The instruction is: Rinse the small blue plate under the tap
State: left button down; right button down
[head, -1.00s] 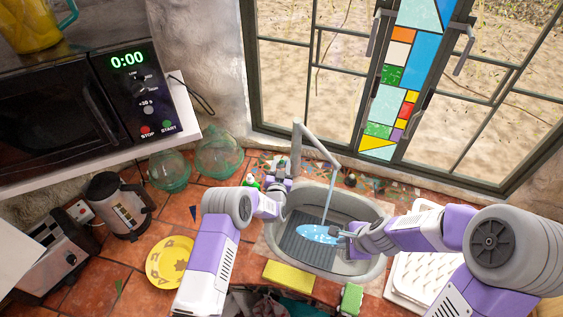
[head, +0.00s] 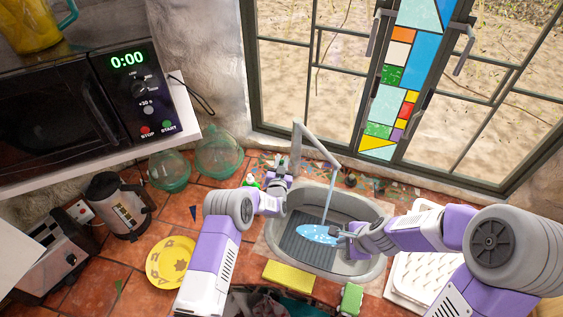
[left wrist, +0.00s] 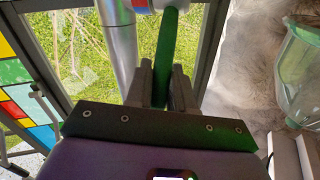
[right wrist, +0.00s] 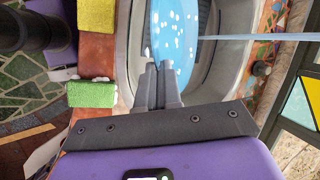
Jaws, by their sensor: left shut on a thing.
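The small blue plate (head: 318,235) is tilted inside the grey sink basin (head: 358,268), under the tap (head: 315,143). A stream of water runs from the spout onto it, and white spots show on its face. My right gripper (head: 343,234) is shut on the plate's edge; the right wrist view shows the plate (right wrist: 176,35) beyond the fingers (right wrist: 158,80). My left gripper (head: 279,180) is at the tap's base, shut on a green bar (left wrist: 164,60) that looks like the tap lever, beside a silver pipe (left wrist: 119,45). The lever's base is hidden.
A yellow sponge (head: 288,276) and a green sponge (head: 350,299) lie at the sink's front edge. A yellow plate (head: 170,262) lies left on the tiles. A white drying rack (head: 420,275) stands right. Glass jars (head: 218,150) stand behind left, below the microwave (head: 60,110).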

pick_arm(q)
jog(key=shift+r, duration=0.1)
jog(key=shift+w+a+r+g, duration=0.2)
jog(key=shift+w+r+g, duration=0.2)
jog(key=shift+w+g, duration=0.4)
jog(key=shift+w+a+r+n+g, duration=0.1)
jog(key=shift+w+r+n+g, duration=0.1)
jog(key=shift+w+g, duration=0.25)
jog(key=shift+w+a+r+n+g, duration=0.1)
jog(key=shift+w+n+g, duration=0.1)
jog(key=shift+g, duration=0.45)
jog(key=shift+w+a+f+n+g, duration=0.1)
jog(key=shift+w+a+n+g, duration=0.1)
jog(key=shift+w+g, duration=0.5)
jog(key=shift+w+a+f+n+g, duration=0.15)
jog(key=shift+w+g, duration=0.2)
jog(key=shift+g, duration=0.55)
jog(key=shift+r, duration=0.15)
jog(key=c, duration=1.1)
grip_release()
jog(key=shift+w, duration=0.1)
jog(key=shift+r, duration=0.15)
